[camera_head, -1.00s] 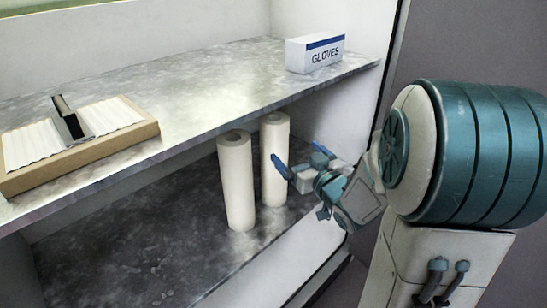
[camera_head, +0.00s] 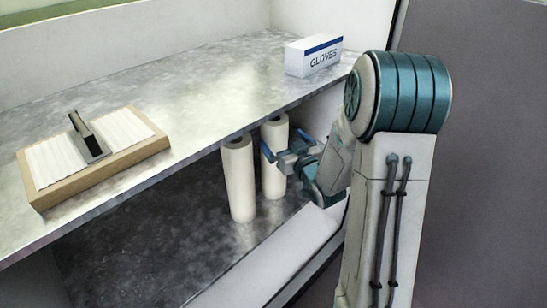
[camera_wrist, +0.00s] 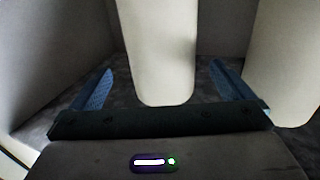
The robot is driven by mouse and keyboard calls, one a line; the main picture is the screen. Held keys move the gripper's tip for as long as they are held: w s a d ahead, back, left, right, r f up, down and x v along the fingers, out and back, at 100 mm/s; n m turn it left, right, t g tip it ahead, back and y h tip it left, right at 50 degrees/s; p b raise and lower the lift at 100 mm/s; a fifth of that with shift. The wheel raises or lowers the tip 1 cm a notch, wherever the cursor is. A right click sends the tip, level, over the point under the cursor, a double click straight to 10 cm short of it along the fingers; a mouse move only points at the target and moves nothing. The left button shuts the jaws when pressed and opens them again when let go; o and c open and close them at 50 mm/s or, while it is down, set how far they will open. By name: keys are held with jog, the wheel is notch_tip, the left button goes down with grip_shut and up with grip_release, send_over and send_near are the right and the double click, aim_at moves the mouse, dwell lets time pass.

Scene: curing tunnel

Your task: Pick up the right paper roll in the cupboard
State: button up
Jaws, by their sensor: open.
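The right paper roll (camera_head: 274,172) is a white cylinder standing upright on the lower shelf, just behind and right of the left paper roll (camera_head: 238,182). My gripper (camera_head: 284,146) is open and empty at the front of the right roll. One blue finger overlaps that roll's upper part in the head view. In the wrist view, which looks upside down, the right roll (camera_wrist: 160,50) stands centred between the two spread fingers (camera_wrist: 165,85). The left roll (camera_wrist: 282,65) is at the right edge there, outside the fingers. Contact with the roll cannot be made out.
The metal upper shelf (camera_head: 225,95) lies just above the rolls. On it are a gloves box (camera_head: 313,58) and a wooden tray (camera_head: 120,155) with a dark tool (camera_head: 86,138). The cupboard's side wall is close right of my gripper. The lower shelf (camera_head: 150,230) is free at left.

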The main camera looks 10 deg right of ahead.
jog(key=x, duration=0.5)
jog(key=shift+w+a, duration=0.25)
jog(key=shift+w, duration=0.05)
jog(key=shift+r, duration=0.15)
jog(key=c, duration=2.1)
jog(key=shift+c, duration=0.2)
jog(key=shift+r, duration=0.1)
